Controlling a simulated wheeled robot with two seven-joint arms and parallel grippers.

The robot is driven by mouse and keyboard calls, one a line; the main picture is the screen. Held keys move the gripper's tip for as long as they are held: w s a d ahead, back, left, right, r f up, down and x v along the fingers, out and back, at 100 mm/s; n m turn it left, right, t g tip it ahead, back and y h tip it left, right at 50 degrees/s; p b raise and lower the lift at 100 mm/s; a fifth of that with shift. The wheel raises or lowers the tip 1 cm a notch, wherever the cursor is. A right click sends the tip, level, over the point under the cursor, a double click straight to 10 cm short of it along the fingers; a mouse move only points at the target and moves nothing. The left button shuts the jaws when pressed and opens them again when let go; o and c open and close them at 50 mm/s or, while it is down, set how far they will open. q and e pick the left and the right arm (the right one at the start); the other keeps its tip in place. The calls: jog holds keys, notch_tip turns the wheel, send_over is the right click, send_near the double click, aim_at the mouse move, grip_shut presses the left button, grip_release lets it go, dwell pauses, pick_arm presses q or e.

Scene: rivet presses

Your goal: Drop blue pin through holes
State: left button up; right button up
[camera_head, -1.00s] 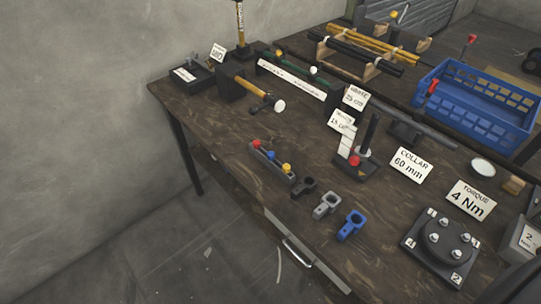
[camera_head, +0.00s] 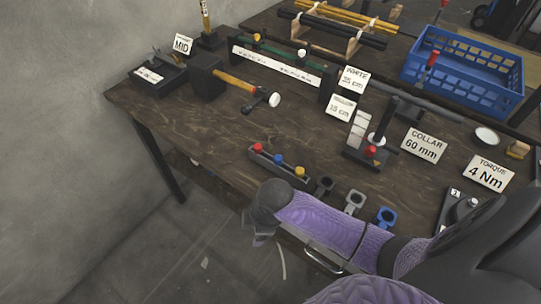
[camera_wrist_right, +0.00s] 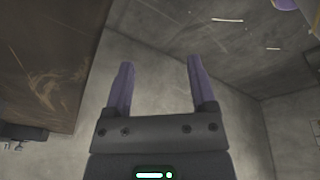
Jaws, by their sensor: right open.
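The blue-headed pin (camera_head: 278,160) stands in a small grey rack (camera_head: 262,165), between a red-headed pin (camera_head: 257,147) and a yellow-headed pin (camera_head: 299,171). To the right of the rack, a black ring piece (camera_head: 323,186), a grey ring piece (camera_head: 354,201) and a blue ring piece (camera_head: 384,217), each with a hole, lie in a row near the table's front edge; my right arm partly covers them. My right gripper (camera_wrist_right: 160,72) is open and empty in the right wrist view, off the table's front edge. My left gripper is not in view.
The wooden table (camera_head: 200,130) also carries a hammer (camera_head: 235,82), a black post stand (camera_head: 370,150), a blue crate (camera_head: 460,70) and several label cards. A drawer handle (camera_head: 322,257) sits at the front edge.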

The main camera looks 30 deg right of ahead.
jog(key=w+d+r+n, duration=0.3)
jog(key=w+r+n, duration=0.2)
jog(key=r+n, duration=0.2)
notch_tip(320, 180, up, 11)
jog(key=n+g+h+b, duration=0.1)
jog(key=n+g+h, duration=0.1)
jog(key=n, duration=0.4)
send_over(278, 158)
jog(key=s, duration=0.1)
jog(key=f+b, duration=0.1)
jog(key=f, duration=0.2)
jog(key=f+b, duration=0.2)
jog(key=f, duration=0.1)
jog(key=w+f+b, duration=0.1)
jog(key=f, duration=0.2)
jog(key=shift+f, duration=0.2)
jog(key=shift+f+b, duration=0.35)
jog(key=shift+r, duration=0.15)
grip_shut()
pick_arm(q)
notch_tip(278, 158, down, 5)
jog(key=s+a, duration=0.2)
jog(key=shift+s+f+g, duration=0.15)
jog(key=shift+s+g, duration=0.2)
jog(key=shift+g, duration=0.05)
